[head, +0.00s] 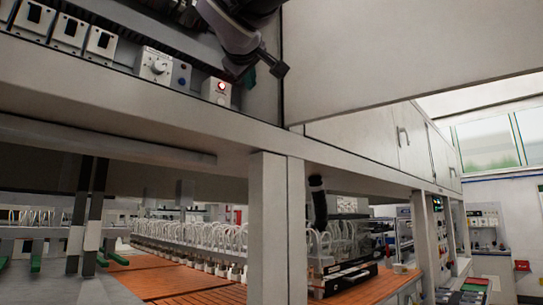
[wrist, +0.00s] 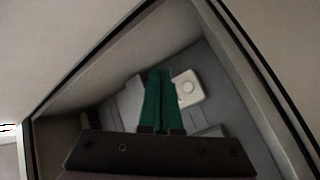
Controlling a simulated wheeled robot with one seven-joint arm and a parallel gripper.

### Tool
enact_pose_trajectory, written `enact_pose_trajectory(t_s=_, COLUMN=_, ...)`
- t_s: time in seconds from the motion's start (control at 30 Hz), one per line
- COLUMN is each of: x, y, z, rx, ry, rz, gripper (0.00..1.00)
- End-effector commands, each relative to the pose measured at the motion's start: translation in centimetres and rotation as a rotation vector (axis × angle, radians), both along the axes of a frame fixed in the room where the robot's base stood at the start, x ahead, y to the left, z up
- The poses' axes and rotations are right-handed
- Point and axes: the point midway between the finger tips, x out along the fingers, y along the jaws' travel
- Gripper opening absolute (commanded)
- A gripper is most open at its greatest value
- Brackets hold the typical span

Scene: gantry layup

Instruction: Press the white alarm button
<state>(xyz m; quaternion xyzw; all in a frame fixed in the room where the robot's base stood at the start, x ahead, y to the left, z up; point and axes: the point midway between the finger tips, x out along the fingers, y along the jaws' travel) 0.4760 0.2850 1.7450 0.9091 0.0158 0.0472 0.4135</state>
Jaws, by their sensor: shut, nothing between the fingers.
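A small white box with a round, red-lit face (head: 217,92) sits on the shelf in the head view, at the right end of a row of devices. In the wrist view a white box with a round pale button (wrist: 188,88) lies just right of the fingertips; it looks like the same box. My gripper (wrist: 160,72) has green fingers held together, with nothing between them. In the head view my gripper (head: 248,77) is just right of and slightly above the white box. The gap between fingertips and button cannot be judged exactly.
On the same shelf stand a white box with a knob (head: 153,65), a grey-blue unit (head: 181,74) and several white sockets (head: 68,33). A large pale panel (head: 410,50) closes off the right side. Shelf walls (wrist: 245,80) surround my gripper closely.

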Motion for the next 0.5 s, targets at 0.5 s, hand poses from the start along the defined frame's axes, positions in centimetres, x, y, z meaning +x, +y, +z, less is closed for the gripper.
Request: enact_pose_trajectory(t_s=0.5, x=1.4, y=1.3, z=0.0, rx=0.000, ry=0.002, rz=-0.004, gripper=0.00)
